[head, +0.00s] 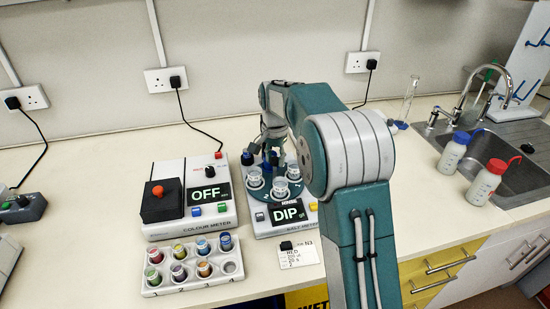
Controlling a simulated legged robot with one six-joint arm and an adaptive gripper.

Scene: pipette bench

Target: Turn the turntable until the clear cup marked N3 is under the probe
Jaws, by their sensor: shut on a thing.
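The teal turntable (257,194) sits on top of the white salt meter (273,226), whose display reads DIP. Several clear cups stand on it: one at the left (254,177), one at the front (280,188) and one at the right (293,172). Their markings are too small to read, so I cannot tell which is N3. My gripper (272,150) points down at the back of the turntable, shut on a part of it that is mostly hidden. A dark upright piece with a blue top (247,158) stands at the turntable's left; I cannot tell whether it is the probe.
The colour meter (210,222), display OFF, stands close on the left. A white rack (150,279) of coloured pots is in front of it. A card (297,257) lies before the salt meter. Wash bottles (453,155) and a sink (480,165) are at the right.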

